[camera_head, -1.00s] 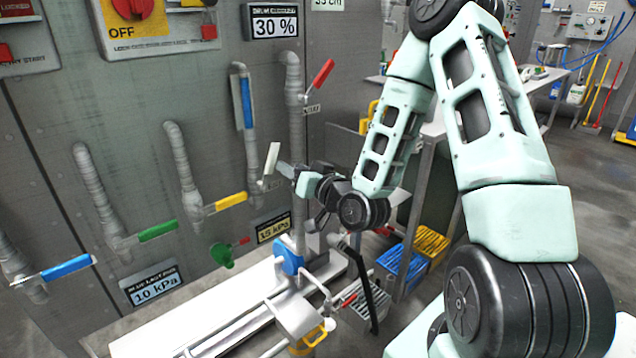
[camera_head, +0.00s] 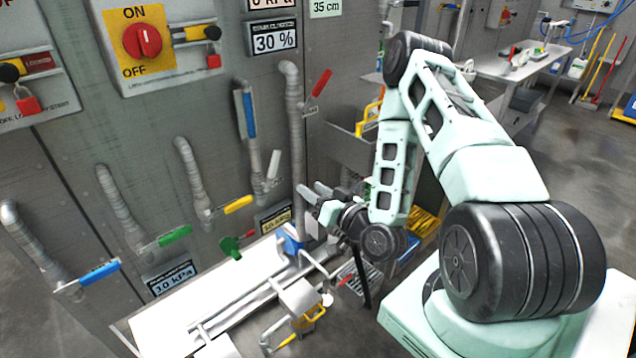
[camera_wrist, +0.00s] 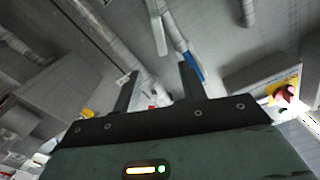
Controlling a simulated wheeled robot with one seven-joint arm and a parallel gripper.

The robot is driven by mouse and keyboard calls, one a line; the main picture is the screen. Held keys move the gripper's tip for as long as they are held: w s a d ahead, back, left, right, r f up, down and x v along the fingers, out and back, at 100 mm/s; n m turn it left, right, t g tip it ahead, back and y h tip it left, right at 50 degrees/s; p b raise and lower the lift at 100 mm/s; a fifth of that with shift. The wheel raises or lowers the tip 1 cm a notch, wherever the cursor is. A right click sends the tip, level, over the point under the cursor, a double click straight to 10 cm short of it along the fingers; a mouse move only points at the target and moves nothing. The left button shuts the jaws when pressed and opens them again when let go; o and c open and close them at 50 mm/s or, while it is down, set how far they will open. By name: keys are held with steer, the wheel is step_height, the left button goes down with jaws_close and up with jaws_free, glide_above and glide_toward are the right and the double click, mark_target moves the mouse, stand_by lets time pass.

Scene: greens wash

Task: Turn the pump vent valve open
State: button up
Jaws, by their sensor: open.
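No readable label tells me which lever is the pump vent valve. A white-handled lever (camera_head: 273,164) stands nearly upright on a wall pipe, closest to my gripper (camera_head: 314,192). My gripper is open and empty, to the right of this lever and apart from it. A blue lever (camera_head: 249,115) points up along its pipe, and a red lever (camera_head: 321,83) slants off a tall pipe. Yellow (camera_head: 238,204), green (camera_head: 175,236) and blue (camera_head: 99,273) levers stick out to the right, lower left.
A small green valve (camera_head: 232,246) sits low on the wall. A white bench (camera_head: 170,318) with pipework and a yellow-handled fitting (camera_head: 314,314) stands below. A red rotary switch (camera_head: 143,40) is at upper left. Crates (camera_head: 424,222) lie behind my arm. Open floor is at right.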

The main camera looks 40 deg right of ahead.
mark_target(272, 172)
steer(key=shift+s, duration=0.5)
steer(key=shift+f, duration=0.1)
steer(key=c, duration=0.7)
steer(key=shift+w+d+f+m+b, duration=0.2)
steer(key=shift+w+m+b, duration=0.1)
steer(key=shift+m, duration=0.1)
jaws_close()
steer(key=w+d+f+m+y+b, duration=0.1)
steer(key=w+d+m+y+b, duration=0.1)
steer(key=d+m+b, duration=0.35)
steer(key=w+d+f+m+y+b, duration=0.2)
steer(key=w+d+m+b, duration=0.1)
steer(key=m+b, duration=0.5)
steer(key=w+a+r+m+p, duration=0.1)
steer(key=w+a+r+p, duration=0.1)
steer(key=w+a, duration=0.4)
steer(key=shift+r+x, duration=0.2)
steer(key=shift+x, duration=1.35)
